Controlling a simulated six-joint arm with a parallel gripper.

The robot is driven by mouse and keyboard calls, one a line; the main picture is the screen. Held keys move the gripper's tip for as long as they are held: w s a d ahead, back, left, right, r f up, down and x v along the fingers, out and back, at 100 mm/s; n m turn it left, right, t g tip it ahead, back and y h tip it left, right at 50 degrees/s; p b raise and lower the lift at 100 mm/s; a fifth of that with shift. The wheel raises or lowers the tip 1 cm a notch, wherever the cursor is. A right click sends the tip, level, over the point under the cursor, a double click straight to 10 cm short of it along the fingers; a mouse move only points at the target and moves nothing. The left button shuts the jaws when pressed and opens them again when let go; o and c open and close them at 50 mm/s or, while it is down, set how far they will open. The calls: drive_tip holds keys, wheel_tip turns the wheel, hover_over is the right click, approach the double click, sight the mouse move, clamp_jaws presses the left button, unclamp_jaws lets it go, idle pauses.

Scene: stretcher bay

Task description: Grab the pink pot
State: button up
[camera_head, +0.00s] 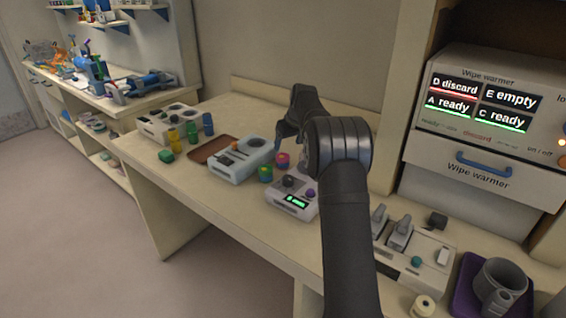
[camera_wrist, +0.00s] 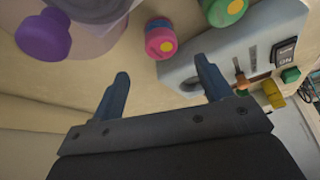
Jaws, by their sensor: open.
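The pink pot (camera_head: 282,158) stands on the bench beside a green pot (camera_head: 265,174). In the wrist view the pink pot (camera_wrist: 160,40) shows a pink body with a yellow dot. The green pot (camera_wrist: 232,8) is right of it, cut by the top edge. My gripper (camera_head: 290,147) is above the bench close to the pink pot. In the wrist view my gripper (camera_wrist: 163,82) has its two fingers wide apart with nothing between them. The pink pot lies beyond the fingertips, roughly in line with the gap, and is not touched.
A grey device (camera_head: 240,160) stands left of the pots. Another device with a green display (camera_head: 288,204) and a purple knob stands in front, its knob (camera_wrist: 42,36) near the left finger. A wipe warmer (camera_head: 480,120) is at right. Several coloured pots stand further left.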

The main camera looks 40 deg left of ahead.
sight(283, 156)
drive_tip(key=x, duration=0.9)
drive_tip(key=shift+a+f, duration=0.15)
drive_tip(key=shift+a, duration=0.05)
drive_tip(key=c, duration=1.1)
